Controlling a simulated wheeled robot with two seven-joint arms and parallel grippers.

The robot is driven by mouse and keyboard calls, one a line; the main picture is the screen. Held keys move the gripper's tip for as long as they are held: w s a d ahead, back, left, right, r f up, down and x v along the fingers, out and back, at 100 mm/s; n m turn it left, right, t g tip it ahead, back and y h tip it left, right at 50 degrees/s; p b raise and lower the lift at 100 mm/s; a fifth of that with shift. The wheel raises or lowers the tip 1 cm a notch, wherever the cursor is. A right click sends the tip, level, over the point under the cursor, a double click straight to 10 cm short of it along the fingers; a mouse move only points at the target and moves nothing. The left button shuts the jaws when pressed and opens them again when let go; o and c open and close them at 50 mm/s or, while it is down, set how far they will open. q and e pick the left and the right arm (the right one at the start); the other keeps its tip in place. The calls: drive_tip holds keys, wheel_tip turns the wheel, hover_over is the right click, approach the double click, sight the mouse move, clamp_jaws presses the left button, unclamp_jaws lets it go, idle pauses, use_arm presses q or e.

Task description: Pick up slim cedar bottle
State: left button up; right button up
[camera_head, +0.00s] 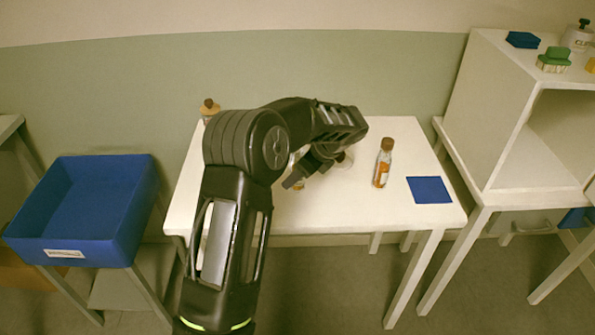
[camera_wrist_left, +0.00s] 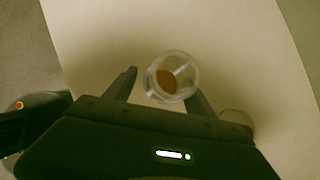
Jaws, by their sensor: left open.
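My left gripper (camera_head: 303,174) is over the middle of the white table, pointing down, with its jaws open. In the left wrist view, a round clear glass piece with amber inside (camera_wrist_left: 172,78) shows between the open fingers (camera_wrist_left: 163,82), seen from above; I cannot tell if they touch it. A bottle with a brown cap and orange label (camera_head: 383,164) stands upright to the right of the gripper. A wooden-topped bottle (camera_head: 208,108) stands at the back left, partly hidden by my arm. I cannot tell which bottle is the slim cedar one. My right gripper is out of view.
A blue mat (camera_head: 430,190) lies on the white table (camera_head: 340,216) at the right. A clear glass item (camera_head: 345,160) stands close to the gripper, partly hidden. A blue bin (camera_head: 92,208) is at left.

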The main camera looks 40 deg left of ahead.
use_arm(q)
clamp_jaws()
idle(0.7)
